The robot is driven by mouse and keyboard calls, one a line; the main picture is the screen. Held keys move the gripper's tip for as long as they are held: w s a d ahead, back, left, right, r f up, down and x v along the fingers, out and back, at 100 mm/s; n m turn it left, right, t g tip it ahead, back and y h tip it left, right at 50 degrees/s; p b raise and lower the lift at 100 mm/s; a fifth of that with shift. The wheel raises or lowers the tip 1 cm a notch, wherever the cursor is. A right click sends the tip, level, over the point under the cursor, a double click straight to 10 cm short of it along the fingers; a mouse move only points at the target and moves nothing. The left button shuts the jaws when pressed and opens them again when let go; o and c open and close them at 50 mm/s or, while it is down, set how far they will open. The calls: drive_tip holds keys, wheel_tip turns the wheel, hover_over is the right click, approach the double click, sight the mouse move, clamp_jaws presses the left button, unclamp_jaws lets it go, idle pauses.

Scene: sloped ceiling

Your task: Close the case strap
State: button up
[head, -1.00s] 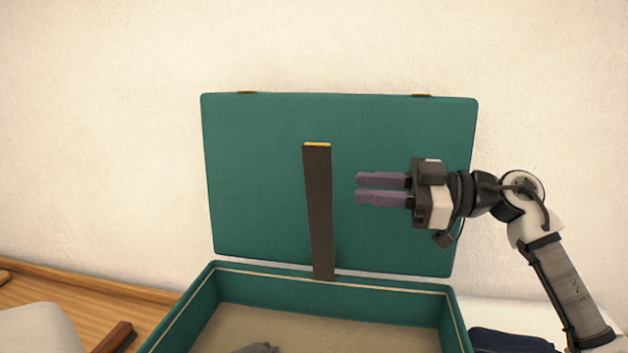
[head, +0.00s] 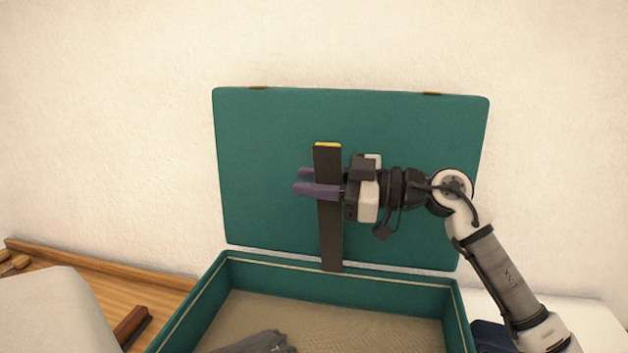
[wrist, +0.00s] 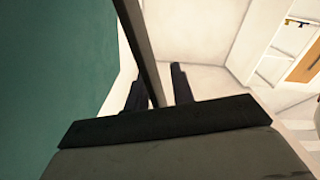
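The open case has its teal lid (head: 420,130) raised at the back and its teal body (head: 310,284) below. The strap (head: 330,235) is a long dark band with a yellow tip, standing upright in front of the lid. My gripper (head: 304,181) reaches across the strap's upper part from the right. One finger passes behind the strap and the other in front. In the wrist view the strap (wrist: 137,38) runs edge-on between the two fingers, with a gap visible beside it, so the fingers are open around it.
Grey cloth (head: 255,343) lies in the case. Dark blue cloth (head: 493,336) lies to its right. A wooden surface (head: 90,285) with a brown-handled object (head: 132,326) and a pale object (head: 50,318) is at left. The wall stands close behind the lid.

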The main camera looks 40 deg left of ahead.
clamp_jaws()
idle(1.2)
